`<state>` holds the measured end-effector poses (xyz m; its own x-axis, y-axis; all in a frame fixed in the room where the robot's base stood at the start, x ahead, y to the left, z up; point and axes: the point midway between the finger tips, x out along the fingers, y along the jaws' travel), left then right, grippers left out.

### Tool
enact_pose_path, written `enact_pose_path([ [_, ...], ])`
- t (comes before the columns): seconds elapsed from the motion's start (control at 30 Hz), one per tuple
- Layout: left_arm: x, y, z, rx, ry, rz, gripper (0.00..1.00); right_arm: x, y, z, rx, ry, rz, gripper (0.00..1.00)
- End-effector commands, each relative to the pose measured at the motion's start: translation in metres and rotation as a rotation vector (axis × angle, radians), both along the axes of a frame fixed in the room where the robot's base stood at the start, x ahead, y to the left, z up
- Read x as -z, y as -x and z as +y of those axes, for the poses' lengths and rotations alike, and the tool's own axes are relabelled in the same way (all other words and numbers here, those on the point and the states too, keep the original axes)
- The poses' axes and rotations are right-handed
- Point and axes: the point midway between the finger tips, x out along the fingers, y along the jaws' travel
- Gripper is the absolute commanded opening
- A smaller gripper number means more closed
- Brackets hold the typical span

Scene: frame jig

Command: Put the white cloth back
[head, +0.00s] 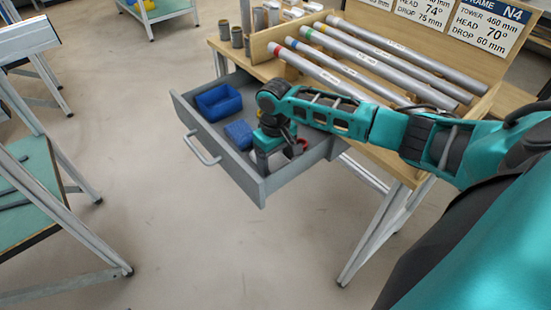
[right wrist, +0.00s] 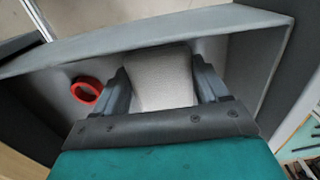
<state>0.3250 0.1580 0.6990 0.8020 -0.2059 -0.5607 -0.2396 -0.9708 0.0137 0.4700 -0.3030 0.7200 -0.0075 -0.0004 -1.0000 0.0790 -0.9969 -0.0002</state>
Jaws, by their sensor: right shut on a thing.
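The white cloth (right wrist: 160,72) shows in the right wrist view as a pale, folded pad between the two fingers of my right gripper (right wrist: 163,88). The gripper is shut on it, inside the open grey drawer (head: 233,178). In the head view my right gripper (head: 268,158) points down into the drawer's front right part, and I cannot make out the cloth there. Whether the cloth touches the drawer floor is not clear. My left gripper is not in view.
The drawer also holds a blue bin (head: 218,103), a blue block (head: 239,134) and a red ring (right wrist: 87,90) beside the gripper. Metal tubes (head: 345,67) lie on the wooden bench above.

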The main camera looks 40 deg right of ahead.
Motion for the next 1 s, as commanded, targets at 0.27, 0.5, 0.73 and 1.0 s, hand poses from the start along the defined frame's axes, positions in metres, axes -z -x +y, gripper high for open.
enact_pose_path([
  [0.27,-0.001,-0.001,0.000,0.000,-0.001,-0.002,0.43,0.003,0.000,0.000,0.001,0.001,0.000,0.83],
  [0.5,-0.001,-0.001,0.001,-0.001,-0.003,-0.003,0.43,0.003,0.000,0.000,0.001,0.000,0.000,0.99],
  [0.73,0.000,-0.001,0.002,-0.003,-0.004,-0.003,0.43,-0.001,0.000,0.000,0.000,0.001,-0.001,0.99],
  [1.0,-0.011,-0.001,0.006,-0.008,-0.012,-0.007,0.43,-0.050,-0.002,0.000,-0.001,0.001,-0.004,0.99],
])
